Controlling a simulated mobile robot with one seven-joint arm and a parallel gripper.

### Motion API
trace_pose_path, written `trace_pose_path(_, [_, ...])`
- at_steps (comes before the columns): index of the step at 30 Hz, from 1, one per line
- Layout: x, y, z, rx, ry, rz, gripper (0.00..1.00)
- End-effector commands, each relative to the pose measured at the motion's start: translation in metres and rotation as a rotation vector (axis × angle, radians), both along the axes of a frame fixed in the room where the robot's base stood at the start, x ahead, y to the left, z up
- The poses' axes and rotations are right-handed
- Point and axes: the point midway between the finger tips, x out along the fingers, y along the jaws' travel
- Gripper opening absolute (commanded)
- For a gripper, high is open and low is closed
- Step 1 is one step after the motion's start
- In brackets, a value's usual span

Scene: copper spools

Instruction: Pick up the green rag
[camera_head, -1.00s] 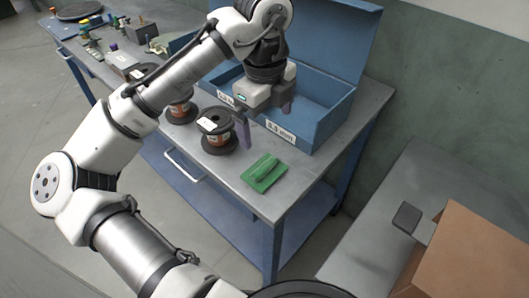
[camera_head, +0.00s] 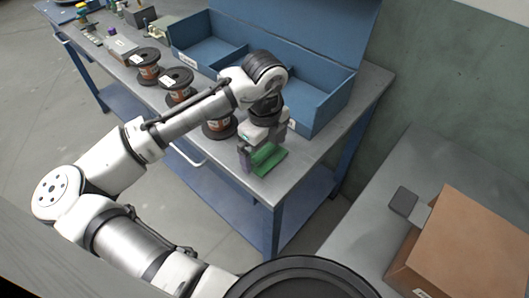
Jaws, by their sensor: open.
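The green rag (camera_head: 268,158) lies folded on the grey workbench top (camera_head: 312,150), near its front right corner. My gripper (camera_head: 257,163) points down at the rag, with its purple-grey fingers around or just in front of the rag's left part. The jaws are open. The gripper hides part of the rag, and I cannot tell whether the fingers touch it.
Copper spools (camera_head: 176,84) stand in a row to the left; one is partly behind my arm. A blue open bin (camera_head: 325,98) with compartments stands behind the gripper. A cardboard box (camera_head: 470,245) is on a grey surface at right. The bench's right end is clear.

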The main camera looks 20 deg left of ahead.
Motion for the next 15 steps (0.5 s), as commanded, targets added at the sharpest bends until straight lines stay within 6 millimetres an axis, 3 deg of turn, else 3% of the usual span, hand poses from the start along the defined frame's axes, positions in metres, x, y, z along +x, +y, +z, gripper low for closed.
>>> trace_pose_path(10, [-0.0001, -0.0001, -0.0089, 0.000, -0.001, 0.000, 0.99])
trace_pose_path(15, [-0.0001, -0.0001, -0.0087, 0.000, -0.001, 0.000, 0.76])
